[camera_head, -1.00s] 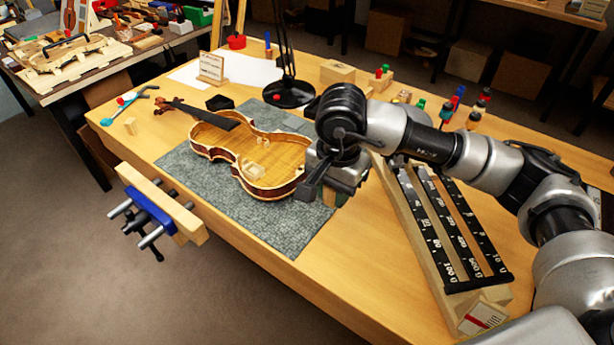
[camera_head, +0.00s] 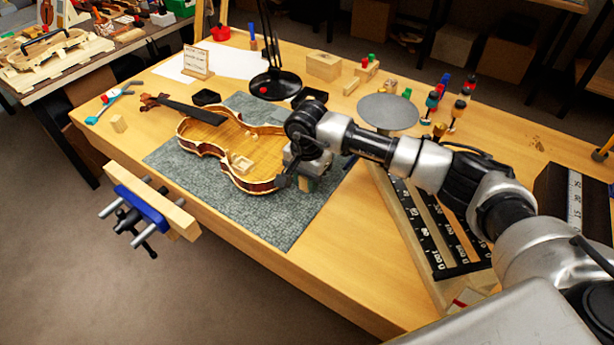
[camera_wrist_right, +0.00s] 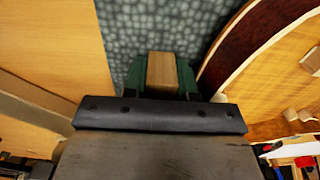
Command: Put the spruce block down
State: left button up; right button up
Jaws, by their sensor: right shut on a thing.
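My right gripper (camera_head: 305,184) is at the right end of the open violin body (camera_head: 235,155), low over the grey-green mat (camera_head: 275,228). In the right wrist view, its green-padded fingers (camera_wrist_right: 161,78) are shut on the pale spruce block (camera_wrist_right: 161,68). The block is over the mat (camera_wrist_right: 150,25), beside the violin's dark red rib (camera_wrist_right: 240,50) and apart from it. Whether the block touches the mat I cannot tell. In the head view the block is mostly hidden by the gripper. My left gripper is not in view.
A black lamp (camera_head: 274,84) stands behind the violin. A round grey disc (camera_head: 388,111) and several bottles stand to the right, near a rack with black, numbered strips (camera_head: 425,225). A blue vise (camera_head: 140,207) is on the front edge. The mat's front part is clear.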

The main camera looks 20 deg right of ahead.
jog(key=shift+f+b, duration=0.2)
jog(key=shift+b, duration=0.1)
jog(key=o, duration=0.6)
jog(key=shift+r, duration=0.1)
